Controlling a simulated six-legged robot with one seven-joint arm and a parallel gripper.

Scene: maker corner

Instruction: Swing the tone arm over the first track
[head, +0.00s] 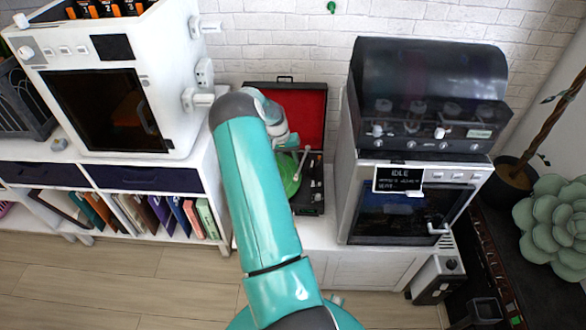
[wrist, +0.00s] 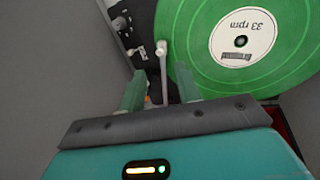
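The green record (wrist: 205,50) with a white "33 rpm" label lies in the record player, an open black case with a red-lined lid (head: 310,108). The record also shows in the head view (head: 290,172), partly hidden by my arm. The pale tone arm (wrist: 163,76) runs along the record's left edge in the wrist view. In the head view, the tone arm (head: 302,163) is at the record's right side. My gripper (wrist: 158,88) is open, with its two green fingers apart on either side of the tone arm. I cannot tell whether either finger touches it.
A white machine with a dark door (head: 110,110) stands left of the player. A silver machine with a dark hood (head: 430,85) stands close on the right. Books (head: 150,212) fill the shelf below left. The case's dark control panel (wrist: 125,22) has small knobs.

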